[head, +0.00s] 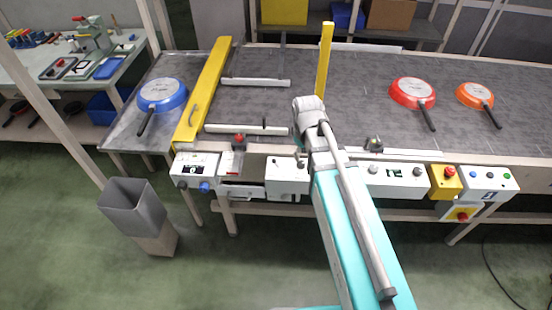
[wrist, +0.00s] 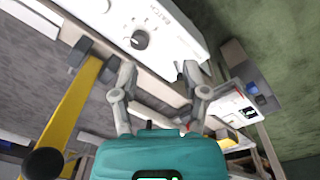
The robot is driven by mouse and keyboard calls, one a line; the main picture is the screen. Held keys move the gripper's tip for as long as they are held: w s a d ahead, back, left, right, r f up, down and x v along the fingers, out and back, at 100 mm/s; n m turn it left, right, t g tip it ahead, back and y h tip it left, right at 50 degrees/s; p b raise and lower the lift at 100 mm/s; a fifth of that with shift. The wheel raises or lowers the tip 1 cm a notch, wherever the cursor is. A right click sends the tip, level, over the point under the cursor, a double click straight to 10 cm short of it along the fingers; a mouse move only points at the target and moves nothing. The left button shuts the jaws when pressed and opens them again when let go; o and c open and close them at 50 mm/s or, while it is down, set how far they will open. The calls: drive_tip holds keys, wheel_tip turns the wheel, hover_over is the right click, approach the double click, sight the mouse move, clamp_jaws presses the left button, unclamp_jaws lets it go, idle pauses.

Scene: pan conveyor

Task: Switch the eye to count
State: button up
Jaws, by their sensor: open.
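A white control box (wrist: 165,25) fills the top of the wrist view. It carries a black rotary knob (wrist: 140,40) with a pointer mark and printed labels that are too blurred and tilted to read surely. My gripper (wrist: 158,75) is open and empty, its fingers apart below the knob and not touching it. In the head view my arm hides the gripper at the conveyor's front edge. A small grey device (head: 374,143), possibly the eye, sits on the front rail right of my arm. A white box with dark knobs (head: 395,178) hangs below it.
Blue (head: 162,92), red (head: 412,92) and orange (head: 474,93) pans lie on the conveyor (head: 360,75). A yellow gate (head: 204,90) crosses the belt. A yellow box with a red button (head: 445,182) is farther right. A grey bin (head: 140,208) stands on the floor.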

sight(275, 162)
drive_tip(key=w+a+r+n+p, duration=0.1)
drive_tip(key=w+a+n, duration=0.3)
drive_tip(key=a, duration=0.5)
drive_tip(key=r+n, duration=0.1)
drive_tip(key=n, duration=0.1)
drive_tip(key=shift+w+a+n, duration=0.15)
drive_tip(key=shift+a+n, duration=0.2)
drive_tip(key=shift+n, duration=0.05)
drive_tip(key=shift+f, duration=0.1)
drive_tip(key=f+b, duration=0.9)
drive_tip(key=w+f+b, duration=0.1)
drive_tip(key=f+b, duration=0.3)
drive_tip(key=shift+d+f, duration=0.15)
drive_tip(key=shift+f, duration=0.1)
clamp_jaws()
idle(0.4)
